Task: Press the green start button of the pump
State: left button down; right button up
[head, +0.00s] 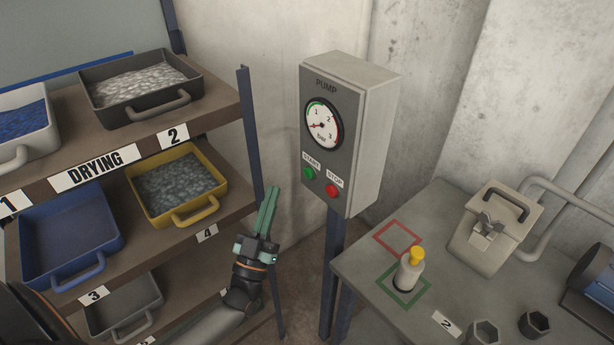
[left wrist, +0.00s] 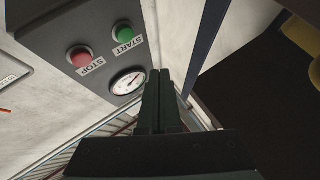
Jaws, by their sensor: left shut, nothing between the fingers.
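The grey pump box (head: 330,155) stands on a post, with a round gauge (head: 320,124) on its front. Below the gauge are the green start button (head: 309,173) on the left and the red stop button (head: 332,190) on the right. My left gripper (head: 268,212) is shut and empty, to the left of the box and a little below the green button, apart from it. In the left wrist view the shut fingers (left wrist: 162,88) point up past the gauge; the green button (left wrist: 123,32) and red button (left wrist: 80,57) are to their upper left. My right gripper is not in view.
A drying rack (head: 222,131) with several trays stands at left, its upright close to my left gripper. The space before the pump panel looks clear.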

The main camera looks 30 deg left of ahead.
aim_at(309, 173)
pick_arm(q)
jog(key=shift+w+d+b, duration=0.3)
jog(key=shift+w+d, duration=0.05)
jog(key=shift+w, duration=0.55)
jog(key=shift+w+d+b, duration=0.25)
jog(key=shift+w+d, duration=0.15)
jog(key=shift+w, duration=0.45)
jog(key=shift+w+d+b, duration=0.3)
jog(key=shift+w+d, duration=0.05)
jog(key=shift+w, duration=0.55)
jog(key=shift+w, duration=0.1)
jog(key=shift+w+d, duration=0.15)
jog(key=shift+w, duration=0.15)
jog(key=shift+w+d+b, duration=0.15)
jog(key=shift+w+b, duration=0.15)
jog(key=shift+w, duration=0.05)
dwell(0.6)
dwell(0.3)
jog(key=shift+s+a+p, duration=0.3)
jog(key=shift+s+p, duration=0.1)
jog(key=shift+s, duration=0.35)
jog(key=shift+s, duration=0.1)
